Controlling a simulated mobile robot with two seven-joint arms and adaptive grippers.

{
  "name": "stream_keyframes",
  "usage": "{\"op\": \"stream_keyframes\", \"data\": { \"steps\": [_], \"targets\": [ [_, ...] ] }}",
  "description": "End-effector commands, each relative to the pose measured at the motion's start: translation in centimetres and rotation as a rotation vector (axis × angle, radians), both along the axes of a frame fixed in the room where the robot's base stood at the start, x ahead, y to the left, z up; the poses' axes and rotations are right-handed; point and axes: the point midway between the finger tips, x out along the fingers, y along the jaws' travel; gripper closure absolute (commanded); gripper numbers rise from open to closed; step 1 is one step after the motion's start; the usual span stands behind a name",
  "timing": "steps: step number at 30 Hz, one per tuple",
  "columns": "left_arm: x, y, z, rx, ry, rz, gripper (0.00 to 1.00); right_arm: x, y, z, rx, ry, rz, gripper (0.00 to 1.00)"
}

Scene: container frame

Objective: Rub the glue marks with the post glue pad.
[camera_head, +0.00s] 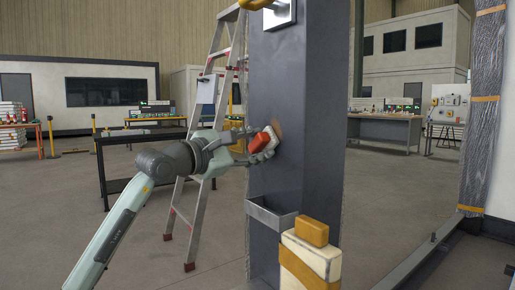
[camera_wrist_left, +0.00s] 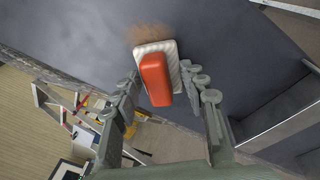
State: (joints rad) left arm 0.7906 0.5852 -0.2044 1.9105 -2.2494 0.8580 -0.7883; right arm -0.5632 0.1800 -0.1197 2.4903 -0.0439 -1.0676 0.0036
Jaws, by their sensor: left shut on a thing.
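The post glue pad, a red-orange grip on a white ribbed pad, shows at the post in the head view (camera_head: 260,141) and in the left wrist view (camera_wrist_left: 156,82). My left gripper (camera_head: 265,146) is shut on it, with fingers on both sides of the grip. The pad's white face is turned to the grey post (camera_head: 300,170) and looks to be against it or very close. A brown glue mark (camera_head: 279,127) lies on the post just beyond the pad; it also shows in the left wrist view (camera_wrist_left: 148,34). The pad hides part of the post. My right gripper is out of view.
A grey open tray (camera_head: 272,216) sticks out from the post below my gripper. An orange block (camera_head: 312,232) sits on a pale block with a yellow band in front. A stepladder (camera_head: 203,175) stands behind my left arm, near a dark table (camera_head: 118,187).

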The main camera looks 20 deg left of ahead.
Motion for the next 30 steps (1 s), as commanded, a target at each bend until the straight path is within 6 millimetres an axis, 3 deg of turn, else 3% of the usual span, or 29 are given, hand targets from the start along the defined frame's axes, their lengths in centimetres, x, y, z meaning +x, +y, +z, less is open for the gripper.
{"op": "stream_keyframes", "data": {
  "steps": [30],
  "targets": [
    [-3.9,-5.2,0.3,0.0,-0.002,-0.003,0.81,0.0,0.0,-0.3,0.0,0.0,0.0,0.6]
  ]
}}
